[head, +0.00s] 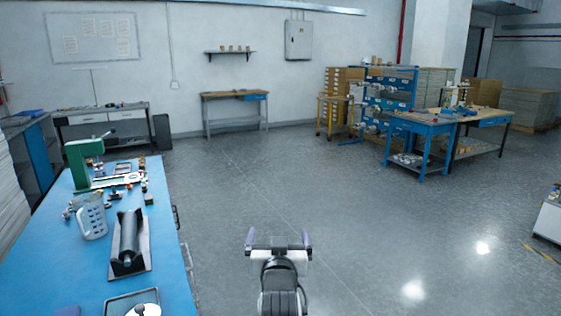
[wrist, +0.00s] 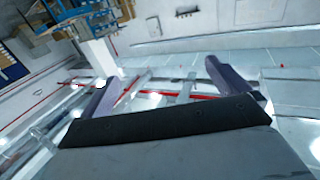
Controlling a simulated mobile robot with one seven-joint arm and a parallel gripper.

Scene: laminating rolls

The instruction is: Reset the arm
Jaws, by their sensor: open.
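My gripper (head: 279,243) is in the lower middle of the head view, over the open grey floor to the right of the blue table. Its two purple-grey fingers stand wide apart with nothing between them. In the wrist view my gripper (wrist: 160,82) also shows open and empty, with a tilted view of the room beyond it. My gripper touches nothing that I can see.
Blue workbenches (head: 425,122) stand at the back right. The floor (head: 370,220) between is clear.

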